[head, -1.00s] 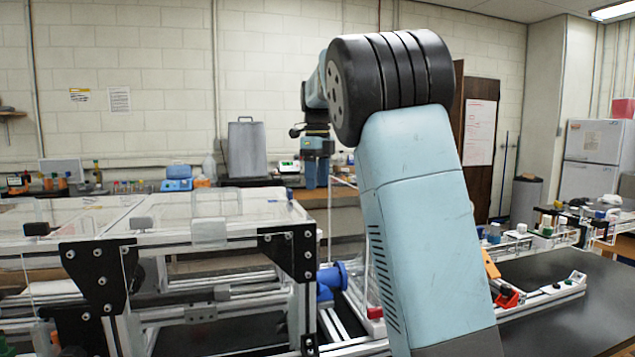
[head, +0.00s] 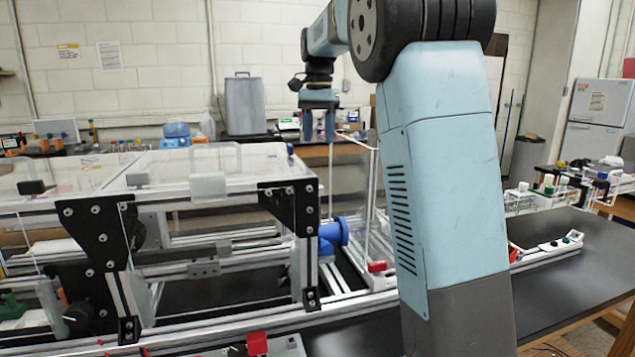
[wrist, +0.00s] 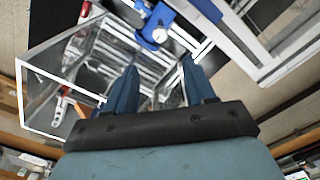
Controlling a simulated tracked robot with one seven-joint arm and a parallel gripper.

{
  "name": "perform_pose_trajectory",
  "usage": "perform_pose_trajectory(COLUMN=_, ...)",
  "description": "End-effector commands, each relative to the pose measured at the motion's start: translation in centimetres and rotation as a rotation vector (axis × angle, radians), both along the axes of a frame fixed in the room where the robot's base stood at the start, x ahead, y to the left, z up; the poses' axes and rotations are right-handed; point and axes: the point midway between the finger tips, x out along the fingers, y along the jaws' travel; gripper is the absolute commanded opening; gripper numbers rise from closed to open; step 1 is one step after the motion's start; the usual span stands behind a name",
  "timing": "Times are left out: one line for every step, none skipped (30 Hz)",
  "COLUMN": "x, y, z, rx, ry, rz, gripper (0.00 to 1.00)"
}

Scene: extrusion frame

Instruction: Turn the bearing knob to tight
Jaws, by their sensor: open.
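A blue flanged part (head: 333,232) sits low on the extrusion frame (head: 222,312), right of a black corner plate; it may be the bearing with its knob. In the wrist view a blue part (wrist: 157,24) with a small round white face (wrist: 159,35) shows at the top, beyond my fingertips. Which piece is the knob, and its setting, I cannot tell. My gripper (head: 319,138) hangs fingers down above the blue part, apart from it. In the wrist view my gripper (wrist: 158,68) has its two blue fingers spread, with nothing between them.
A clear-panelled enclosure (head: 239,160) covers the frame's left side. A thin upright rod and clear panel with a red-and-white foot (head: 377,268) stand right of the blue part.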

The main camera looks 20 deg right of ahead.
Motion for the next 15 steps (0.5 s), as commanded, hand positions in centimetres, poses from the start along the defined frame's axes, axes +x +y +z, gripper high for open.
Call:
perform_pose_trajectory(x=-0.13, y=-0.04, z=0.06, rx=0.001, ry=-0.001, rz=0.089, gripper=0.54)
perform_pose_trajectory(x=-0.18, y=0.00, z=0.08, rx=0.001, ry=-0.002, rz=0.147, gripper=0.54)
perform_pose_trajectory(x=-0.27, y=0.02, z=0.10, rx=0.002, ry=-0.003, rz=0.226, gripper=0.54)
perform_pose_trajectory(x=-0.32, y=0.01, z=0.11, rx=0.002, ry=-0.003, rz=0.283, gripper=0.54)
perform_pose_trajectory(x=-0.38, y=-0.01, z=0.13, rx=0.002, ry=-0.004, rz=0.340, gripper=0.54)
perform_pose_trajectory(x=-0.45, y=0.02, z=0.14, rx=0.001, ry=-0.004, rz=0.419, gripper=0.54)
perform_pose_trajectory(x=-0.51, y=0.05, z=0.15, rx=0.002, ry=-0.004, rz=0.476, gripper=0.54)
perform_pose_trajectory(x=-0.57, y=0.06, z=0.15, rx=0.001, ry=-0.005, rz=0.532, gripper=0.54)
perform_pose_trajectory(x=-0.64, y=0.07, z=0.16, rx=0.001, ry=-0.004, rz=0.604, gripper=0.54)
perform_pose_trajectory(x=-0.70, y=0.08, z=0.17, rx=0.000, ry=-0.005, rz=0.655, gripper=0.54)
perform_pose_trajectory(x=-0.74, y=0.09, z=0.18, rx=0.000, ry=-0.005, rz=0.704, gripper=0.54)
perform_pose_trajectory(x=-0.81, y=0.09, z=0.20, rx=0.000, ry=-0.005, rz=0.763, gripper=0.54)
perform_pose_trajectory(x=-0.86, y=0.08, z=0.21, rx=-0.001, ry=-0.005, rz=0.802, gripper=0.54)
perform_pose_trajectory(x=-0.90, y=0.08, z=0.22, rx=-0.001, ry=-0.005, rz=0.838, gripper=0.54)
perform_pose_trajectory(x=-0.94, y=0.10, z=0.25, rx=-0.001, ry=-0.006, rz=0.878, gripper=0.54)
